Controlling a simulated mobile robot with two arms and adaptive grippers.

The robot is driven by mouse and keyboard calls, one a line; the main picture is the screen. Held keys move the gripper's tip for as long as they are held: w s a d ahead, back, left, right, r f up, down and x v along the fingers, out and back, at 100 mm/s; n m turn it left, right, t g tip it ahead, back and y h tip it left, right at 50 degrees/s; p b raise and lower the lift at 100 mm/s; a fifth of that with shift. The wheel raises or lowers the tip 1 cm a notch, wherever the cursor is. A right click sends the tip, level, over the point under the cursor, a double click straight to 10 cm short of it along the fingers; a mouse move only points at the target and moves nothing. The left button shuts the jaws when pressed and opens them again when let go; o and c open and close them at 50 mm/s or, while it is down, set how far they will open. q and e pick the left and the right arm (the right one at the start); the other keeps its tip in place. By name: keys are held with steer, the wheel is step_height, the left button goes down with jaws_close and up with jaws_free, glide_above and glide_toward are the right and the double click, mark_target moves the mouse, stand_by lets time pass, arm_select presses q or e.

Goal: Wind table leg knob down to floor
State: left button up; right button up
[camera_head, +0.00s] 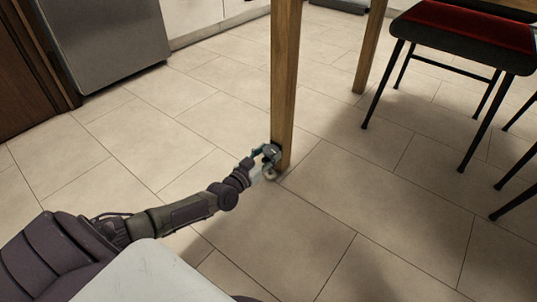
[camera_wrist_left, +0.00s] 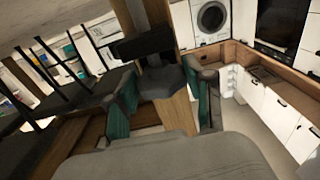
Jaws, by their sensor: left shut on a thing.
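The wooden table leg (camera_head: 285,75) stands upright on the tiled floor in the head view. My left gripper (camera_head: 268,156) is at the lower end of this leg, on its left side, close to the floor. In the left wrist view, a dark grey faceted piece, which looks like the knob (camera_wrist_left: 160,82), sits between the two teal fingers of my left gripper (camera_wrist_left: 165,105), against the wooden leg (camera_wrist_left: 180,112). My left gripper is shut on it. In the head view the fingers largely hide the knob, and its gap to the floor cannot be made out. My right gripper is out of view.
A second table leg (camera_head: 370,48) and black-legged chairs with a red seat (camera_head: 470,25) stand to the right. A grey appliance (camera_head: 103,45) is at the upper left. Tiled floor (camera_head: 330,225) is clear in front of the leg.

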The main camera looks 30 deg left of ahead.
arm_select(q)
steer(key=shift+w+a+m+g+h, duration=0.15)
steer(key=shift+m+g+h, duration=0.2)
steer(key=shift+m+h, duration=0.9)
steer(key=shift+s+a+m+g+h, duration=0.1)
steer(key=shift+m+g+h, duration=0.45)
steer(key=shift+h, duration=1.2)
steer(key=shift+m+h, duration=0.3)
steer(key=shift+m, duration=0.1)
steer(key=o, duration=1.2)
steer(key=shift+c, duration=0.2)
steer(key=v, duration=1.2)
